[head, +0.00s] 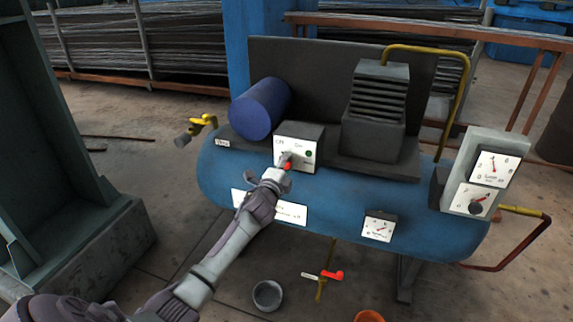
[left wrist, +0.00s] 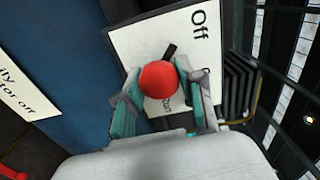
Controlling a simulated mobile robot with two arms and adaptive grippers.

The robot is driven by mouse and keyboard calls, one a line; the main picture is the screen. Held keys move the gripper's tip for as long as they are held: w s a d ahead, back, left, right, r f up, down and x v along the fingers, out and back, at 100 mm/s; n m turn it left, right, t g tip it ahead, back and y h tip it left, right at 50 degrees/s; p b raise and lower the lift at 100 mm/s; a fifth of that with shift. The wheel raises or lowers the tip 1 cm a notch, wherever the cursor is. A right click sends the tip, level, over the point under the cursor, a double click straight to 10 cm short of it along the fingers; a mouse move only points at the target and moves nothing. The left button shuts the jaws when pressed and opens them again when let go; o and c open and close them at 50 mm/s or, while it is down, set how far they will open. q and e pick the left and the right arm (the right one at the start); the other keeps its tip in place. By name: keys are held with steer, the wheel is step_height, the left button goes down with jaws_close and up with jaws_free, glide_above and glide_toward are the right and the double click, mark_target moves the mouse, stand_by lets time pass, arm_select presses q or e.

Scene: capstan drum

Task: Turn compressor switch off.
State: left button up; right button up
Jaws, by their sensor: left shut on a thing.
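The switch has a red knob (head: 288,165), which also shows in the left wrist view (left wrist: 159,81). My left gripper (head: 282,167) is at the box face, its fingers on both sides of the red knob and shut on it. In the left wrist view a dark pointer shows beside the knob. The fingers hide part of the face. My right gripper is not in view.
Gauges (head: 486,182) stand at the tank's right end. A yellow valve (head: 203,123) sticks out at the left end. A red-handled drain valve (head: 325,275) and a grey bucket (head: 267,295) are below. A dark green steel frame (head: 60,170) stands at the left.

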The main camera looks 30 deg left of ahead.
arm_select(q)
steer(key=o, duration=1.2)
steer(key=shift+a, duration=0.1)
steer(key=shift+c, duration=0.2)
steer(key=v, duration=1.2)
